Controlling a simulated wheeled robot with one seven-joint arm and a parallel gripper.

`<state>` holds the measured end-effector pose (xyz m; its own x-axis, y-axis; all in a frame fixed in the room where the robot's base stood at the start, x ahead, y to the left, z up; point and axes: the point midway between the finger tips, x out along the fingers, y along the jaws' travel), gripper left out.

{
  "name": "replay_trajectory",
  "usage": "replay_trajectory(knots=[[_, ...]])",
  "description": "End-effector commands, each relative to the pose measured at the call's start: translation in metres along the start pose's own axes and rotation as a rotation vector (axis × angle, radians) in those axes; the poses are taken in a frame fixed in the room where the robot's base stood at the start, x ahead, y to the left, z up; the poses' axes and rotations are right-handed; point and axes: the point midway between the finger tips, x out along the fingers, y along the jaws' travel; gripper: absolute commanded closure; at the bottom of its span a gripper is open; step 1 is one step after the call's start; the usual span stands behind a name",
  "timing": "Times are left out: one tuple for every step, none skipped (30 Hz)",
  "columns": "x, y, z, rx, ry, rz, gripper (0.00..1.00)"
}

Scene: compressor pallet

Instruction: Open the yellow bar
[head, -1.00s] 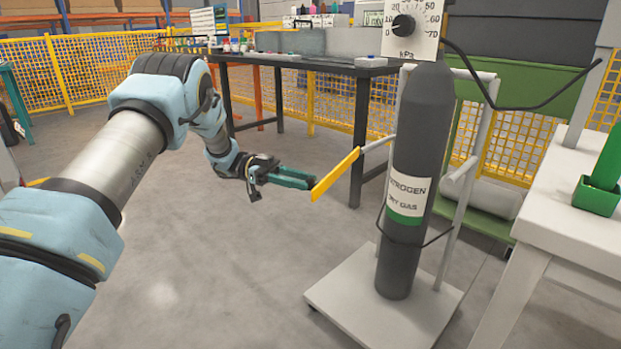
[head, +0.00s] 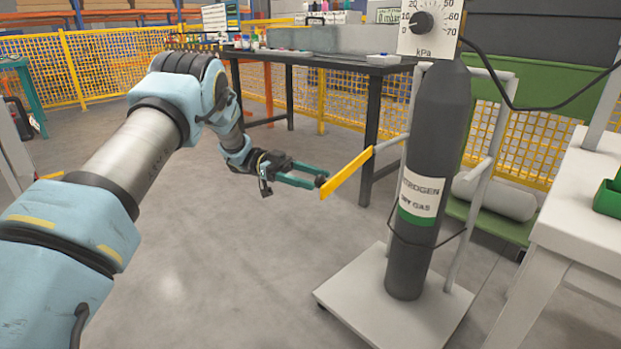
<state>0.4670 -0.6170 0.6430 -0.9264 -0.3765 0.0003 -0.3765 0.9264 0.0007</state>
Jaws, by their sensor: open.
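The yellow bar (head: 347,174) slants up to the right, at the end of a grey rod that leads to the trolley frame behind the gas cylinder. My gripper (head: 318,182) is open, with its green fingers pointing right at the bar's lower left end. The fingertips are at or very close to that end; I cannot tell whether they touch it. The dark nitrogen cylinder (head: 423,150) stands upright to the right of the bar, on a white wheeled base (head: 350,287).
A dark workbench (head: 345,66) with bottles stands behind the bar. A white table (head: 590,205) with a green bin is at the right. A pressure gauge (head: 425,25) hangs above the cylinder. Yellow mesh fencing (head: 95,65) runs along the back. The floor at centre left is clear.

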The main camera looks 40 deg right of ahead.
Motion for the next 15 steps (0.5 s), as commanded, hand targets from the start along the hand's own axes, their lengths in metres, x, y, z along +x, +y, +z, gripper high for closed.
replay_trajectory(knots=[[0.0, 0.0, 0.0, 0.0, 0.0, 0.0, 0.31], [0.0, 0.0, 0.0, 0.0, 0.0, 0.0, 0.31], [0.0, 0.0, 0.0, 0.0, 0.0, -0.001, 0.31], [-0.001, 0.0, 0.0, 0.001, 0.0, -0.001, 0.31], [-0.002, 0.0, 0.0, 0.001, 0.0, -0.001, 0.31], [-0.004, 0.0, 0.0, 0.001, 0.0, -0.001, 0.31], [-0.007, 0.0, 0.0, 0.001, 0.0, -0.002, 0.31], [-0.01, 0.0, 0.0, 0.001, -0.001, -0.002, 0.31], [-0.016, 0.0, 0.0, 0.0, -0.001, -0.003, 0.31], [-0.021, 0.0, 0.0, 0.0, -0.001, -0.004, 0.31], [-0.026, 0.0, 0.0, 0.002, -0.001, -0.004, 0.31], [-0.035, 0.0, -0.001, 0.003, 0.001, -0.005, 0.31], [-0.041, 0.0, 0.0, 0.002, 0.002, -0.004, 0.31], [-0.047, 0.0, -0.001, 0.003, 0.002, -0.005, 0.31], [-0.056, 0.0, -0.001, 0.004, 0.001, -0.006, 0.31]])
